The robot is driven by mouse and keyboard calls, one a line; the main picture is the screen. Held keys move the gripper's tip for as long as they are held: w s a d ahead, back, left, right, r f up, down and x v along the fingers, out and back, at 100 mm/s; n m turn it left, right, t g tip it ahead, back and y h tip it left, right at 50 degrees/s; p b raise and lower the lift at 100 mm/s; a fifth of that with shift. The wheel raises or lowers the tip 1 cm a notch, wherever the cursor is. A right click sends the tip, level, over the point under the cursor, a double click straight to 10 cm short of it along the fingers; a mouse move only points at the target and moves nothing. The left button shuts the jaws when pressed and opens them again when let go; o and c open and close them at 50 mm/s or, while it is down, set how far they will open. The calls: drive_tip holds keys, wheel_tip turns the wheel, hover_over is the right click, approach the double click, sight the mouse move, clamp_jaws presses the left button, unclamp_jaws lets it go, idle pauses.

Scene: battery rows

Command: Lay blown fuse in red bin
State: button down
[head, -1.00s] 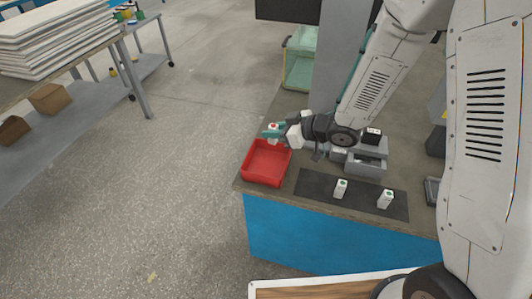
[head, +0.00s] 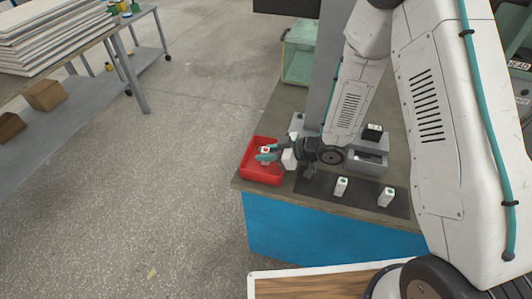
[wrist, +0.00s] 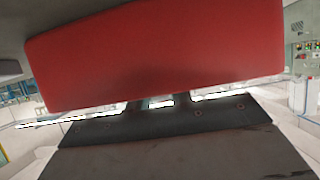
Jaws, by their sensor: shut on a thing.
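The red bin (head: 262,179) sits at the left corner of the bench. My gripper (head: 267,154), with teal fingertips, reaches in from the right, low over the bin. It is shut on a small white fuse with a red mark on top (head: 265,149), which looks upright. The fingers hide much of the fuse, and I cannot tell whether it touches the bin floor. In the wrist view a broad red surface fills the upper part, and the held fuse cannot be made out.
Two white blocks with green marks, one on the left (head: 341,187) and one on the right (head: 386,197), stand on a dark mat (head: 315,187). A grey fixture (head: 367,165) stands behind the mat. A green crate (head: 298,65) is at the back.

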drive_tip(key=shift+f, duration=0.15)
drive_tip(key=c, duration=1.3)
unclamp_jaws()
drive_tip(key=shift+o, duration=0.2)
drive_tip(key=shift+r, duration=0.2)
drive_tip(key=v, duration=0.7)
drive_tip(key=shift+s+d, duration=0.1)
drive_tip(key=shift+d, duration=0.1)
